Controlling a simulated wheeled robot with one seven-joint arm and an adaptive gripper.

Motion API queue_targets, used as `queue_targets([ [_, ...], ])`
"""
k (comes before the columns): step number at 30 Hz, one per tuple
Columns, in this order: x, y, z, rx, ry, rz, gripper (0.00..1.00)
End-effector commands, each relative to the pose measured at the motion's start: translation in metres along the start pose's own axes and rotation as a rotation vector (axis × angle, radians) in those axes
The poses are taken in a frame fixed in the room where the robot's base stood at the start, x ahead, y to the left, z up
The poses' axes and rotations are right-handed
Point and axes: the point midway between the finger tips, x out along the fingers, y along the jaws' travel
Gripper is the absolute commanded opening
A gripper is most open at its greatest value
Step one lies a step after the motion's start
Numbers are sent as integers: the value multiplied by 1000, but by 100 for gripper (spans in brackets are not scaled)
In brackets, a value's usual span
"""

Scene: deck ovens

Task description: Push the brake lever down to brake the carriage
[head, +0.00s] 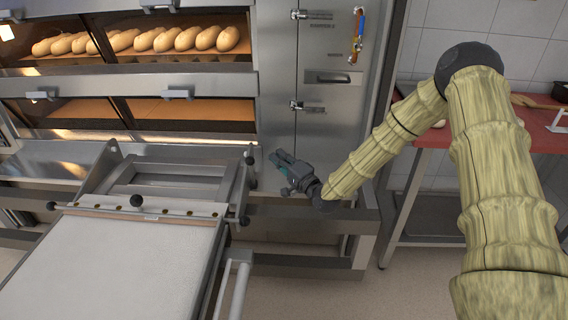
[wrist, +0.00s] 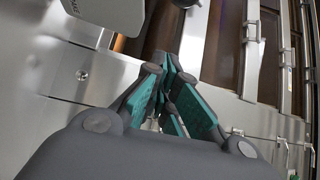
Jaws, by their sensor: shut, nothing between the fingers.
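The carriage (head: 222,210) is a metal frame with a pale flat belt (head: 120,262), standing before the ovens in the head view. Black ball knobs sit along its right side, an upper one (head: 249,160) and a lower one (head: 244,220). Another black knob (head: 136,200) stands on its crossbar. I cannot tell for certain which knob belongs to the brake lever. My gripper (head: 278,157) is shut and empty, just right of the upper right knob and apart from it. In the wrist view the teal-padded fingers (wrist: 166,66) are together; no knob is clear there.
The deck oven (head: 160,82) with loaves (head: 190,39) on its upper deck stands behind the carriage. A steel cabinet (head: 330,125) is behind my gripper. A red-topped table (head: 535,128) stands at right. Floor between carriage and table is open.

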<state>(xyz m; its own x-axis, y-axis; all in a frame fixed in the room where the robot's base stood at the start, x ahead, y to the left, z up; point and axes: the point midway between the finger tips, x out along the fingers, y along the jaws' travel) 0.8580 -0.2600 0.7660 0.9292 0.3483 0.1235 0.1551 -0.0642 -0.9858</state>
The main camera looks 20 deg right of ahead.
Motion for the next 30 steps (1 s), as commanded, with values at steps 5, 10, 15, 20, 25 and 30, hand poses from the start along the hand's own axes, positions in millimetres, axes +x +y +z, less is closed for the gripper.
queue_targets([
  [5, 26, 0, 0, 0, -1, 0, 0],
  [10, 46, 0, 0, -1, -2, 1, 0],
  [15, 44, 0, 15, 2, -2, 2, 0],
  [20, 40, 0, 29, 1, -2, 1, 0],
  [25, 36, 0, 36, 1, 0, 1, 0],
  [30, 36, 0, 38, 0, 0, 1, 0],
])
